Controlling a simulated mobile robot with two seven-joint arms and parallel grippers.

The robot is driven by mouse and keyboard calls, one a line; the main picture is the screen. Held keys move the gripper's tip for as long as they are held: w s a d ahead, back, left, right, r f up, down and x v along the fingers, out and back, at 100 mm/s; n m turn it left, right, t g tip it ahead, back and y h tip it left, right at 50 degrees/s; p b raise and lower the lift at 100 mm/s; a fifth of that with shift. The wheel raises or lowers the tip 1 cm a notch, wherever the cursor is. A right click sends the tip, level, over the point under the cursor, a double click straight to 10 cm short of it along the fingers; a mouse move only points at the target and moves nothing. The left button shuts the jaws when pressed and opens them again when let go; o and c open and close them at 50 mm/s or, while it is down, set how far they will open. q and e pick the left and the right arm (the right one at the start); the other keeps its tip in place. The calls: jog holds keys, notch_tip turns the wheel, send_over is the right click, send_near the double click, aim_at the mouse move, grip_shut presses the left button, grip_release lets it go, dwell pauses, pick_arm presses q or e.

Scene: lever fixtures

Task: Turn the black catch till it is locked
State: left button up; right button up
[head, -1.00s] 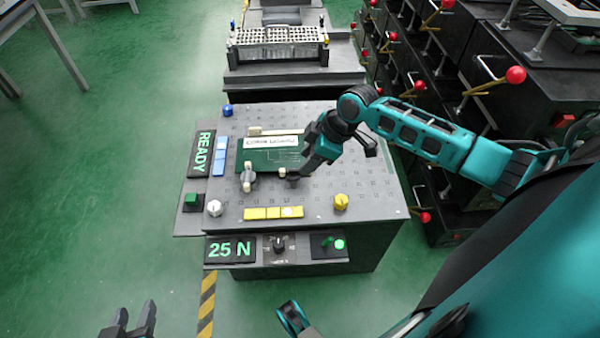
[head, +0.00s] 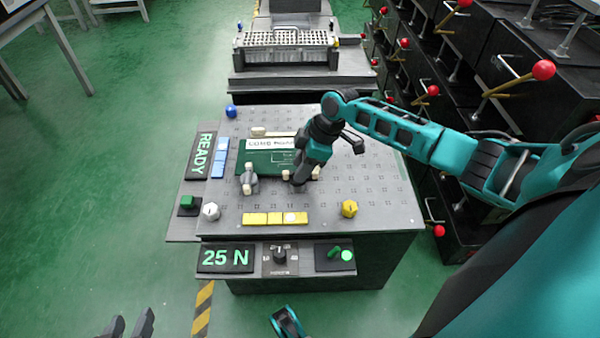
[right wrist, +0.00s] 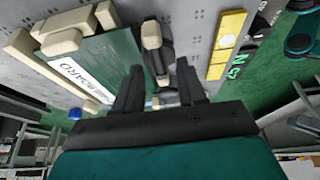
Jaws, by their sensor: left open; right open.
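My right gripper (head: 299,186) is open and points down at the panel, at the near edge of the green board (head: 262,166). The black catch is mostly hidden by its fingers; cream tips (head: 287,175) show beside them. In the right wrist view the open fingers (right wrist: 160,92) have small cream parts between them; whether they touch the catch I cannot tell. A grey catch with cream ends (head: 249,182) stands to the left, and it shows above the fingers in the right wrist view (right wrist: 154,48). My left gripper (head: 128,326) is open and empty at the bottom left, away from the panel.
The panel (head: 370,185) carries a yellow knob (head: 349,208), a white knob (head: 211,212), yellow blocks (head: 274,218) and blue blocks (head: 219,158). A front shelf shows "25 N" (head: 226,259) beside a black dial (head: 280,255). Red-knobbed levers (head: 543,70) stand at the right.

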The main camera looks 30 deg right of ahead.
jog(key=shift+w+a+f, duration=0.15)
jog(key=shift+a+f, duration=0.05)
jog(key=shift+f, duration=0.4)
grip_shut()
